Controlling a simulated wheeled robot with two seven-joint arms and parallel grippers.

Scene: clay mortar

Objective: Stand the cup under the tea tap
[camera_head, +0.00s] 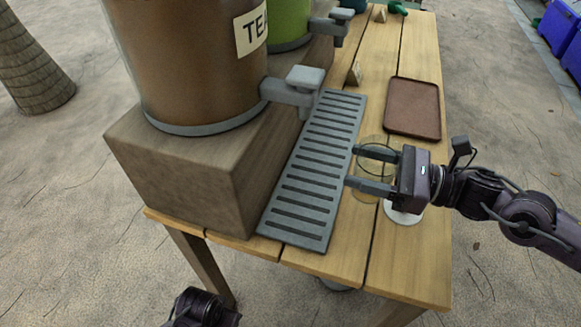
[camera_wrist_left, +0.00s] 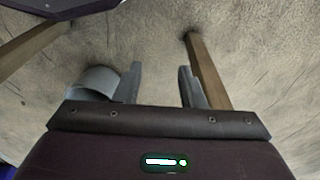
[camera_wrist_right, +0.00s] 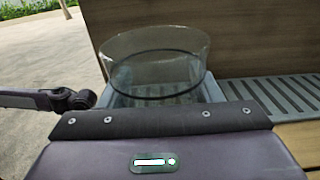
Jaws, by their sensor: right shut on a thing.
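A clear glass cup (camera_head: 376,143) is between the fingers of my right gripper (camera_head: 362,170), which is shut on it. The cup is upright, just right of the grey slotted drip tray (camera_head: 311,180); I cannot tell whether its base touches the table. In the right wrist view the cup (camera_wrist_right: 155,62) shows empty, rim up. The tea tap (camera_head: 292,88) sticks out from the brown dispenser labelled TEA (camera_head: 190,60), over the tray's left edge. My left gripper (camera_wrist_left: 160,78) is open and empty, low beside the table.
The dispensers stand on a wooden block (camera_head: 180,175). A green dispenser (camera_head: 288,20) with its own tap is behind. A brown tray (camera_head: 413,108) lies at the right of the table (camera_head: 415,260). A white disc (camera_head: 403,216) lies partly under my right gripper. The drip tray is clear.

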